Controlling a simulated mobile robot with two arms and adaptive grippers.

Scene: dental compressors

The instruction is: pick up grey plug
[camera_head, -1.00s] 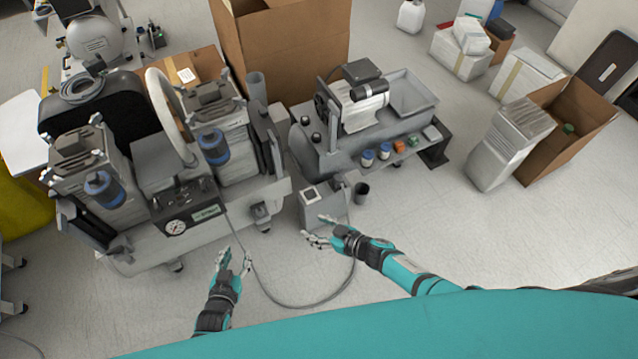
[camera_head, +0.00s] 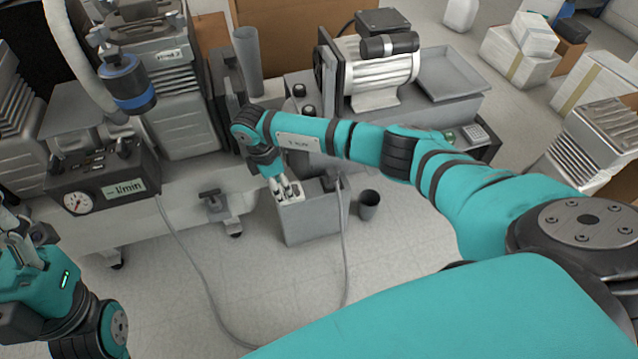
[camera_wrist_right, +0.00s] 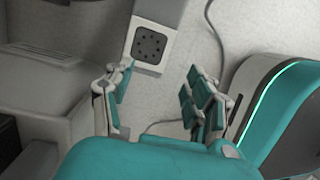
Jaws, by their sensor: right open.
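My right gripper (camera_head: 287,190) is over the top of a grey box (camera_head: 314,222) that stands on the floor. It also shows in the right wrist view (camera_wrist_right: 158,78), with its fingers open and spread apart and nothing between them. A square socket with round holes (camera_wrist_right: 150,46) on the box is just beyond the fingertips. A grey cable (camera_head: 345,255) loops over the floor and rises beside the box; it also shows in the right wrist view (camera_wrist_right: 165,125). I cannot pick out the grey plug. My left gripper (camera_head: 28,228) is at the left edge, partly cut off, with unclear fingers.
A grey cup (camera_head: 369,205) stands right of the box. The left compressor with a gauge panel (camera_head: 103,183) and the compressor with a silver motor (camera_head: 380,72) stand behind and to the sides. The floor in front is clear apart from the cable.

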